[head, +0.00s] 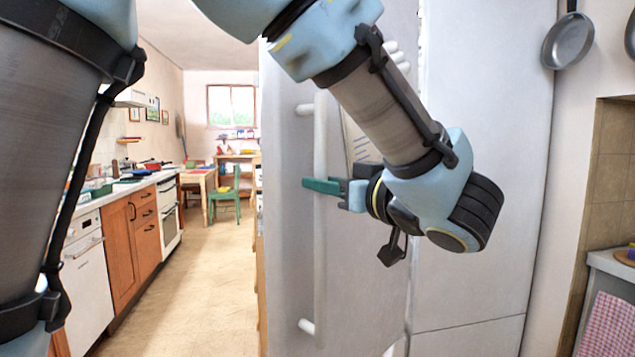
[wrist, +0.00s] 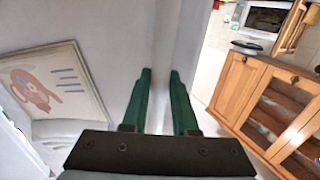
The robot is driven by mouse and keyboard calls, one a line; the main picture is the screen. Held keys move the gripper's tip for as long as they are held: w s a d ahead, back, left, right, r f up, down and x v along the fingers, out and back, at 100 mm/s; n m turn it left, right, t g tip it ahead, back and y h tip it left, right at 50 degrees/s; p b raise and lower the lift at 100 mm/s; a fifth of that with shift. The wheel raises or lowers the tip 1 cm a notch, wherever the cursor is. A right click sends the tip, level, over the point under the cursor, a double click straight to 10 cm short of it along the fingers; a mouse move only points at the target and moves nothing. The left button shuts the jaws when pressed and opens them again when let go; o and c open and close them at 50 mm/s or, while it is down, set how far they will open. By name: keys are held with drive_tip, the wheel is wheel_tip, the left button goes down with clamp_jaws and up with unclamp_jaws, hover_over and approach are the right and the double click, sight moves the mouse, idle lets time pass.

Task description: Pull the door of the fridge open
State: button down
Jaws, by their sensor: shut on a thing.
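The fridge door (head: 365,250) is a tall pale grey panel in the middle of the head view. Its long vertical handle (head: 320,265) stands off the door near its left edge on two short posts. My gripper (head: 310,184) reaches in from the right, its green fingers level across the upper half of the handle. In the wrist view the two green fingers (wrist: 161,75) lie on either side of the pale handle bar (wrist: 165,50), shut on it. My forearm and wrist hide part of the door. I cannot tell whether the door is ajar.
A picture (wrist: 52,80) is on the door beside the handle. A tall white panel (head: 480,280) stands right of the door. Wooden cabinets (head: 135,240) line the left side. The floor (head: 210,290) left of the fridge is clear. A pan (head: 568,40) hangs at upper right.

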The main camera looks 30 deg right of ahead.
drive_tip(key=shift+d+r, duration=0.15)
drive_tip(key=shift+r, duration=0.1)
drive_tip(key=c, duration=0.7)
unclamp_jaws()
drive_tip(key=shift+f, duration=0.15)
drive_tip(key=s, duration=0.3)
drive_tip(key=s+d+b, duration=0.1)
drive_tip(key=s, duration=0.3)
drive_tip(key=s+b, duration=0.1)
drive_tip(key=s, duration=0.2)
drive_tip(key=shift+s+d, duration=0.25)
drive_tip(key=shift+s, duration=0.1)
drive_tip(key=shift+d, duration=0.1)
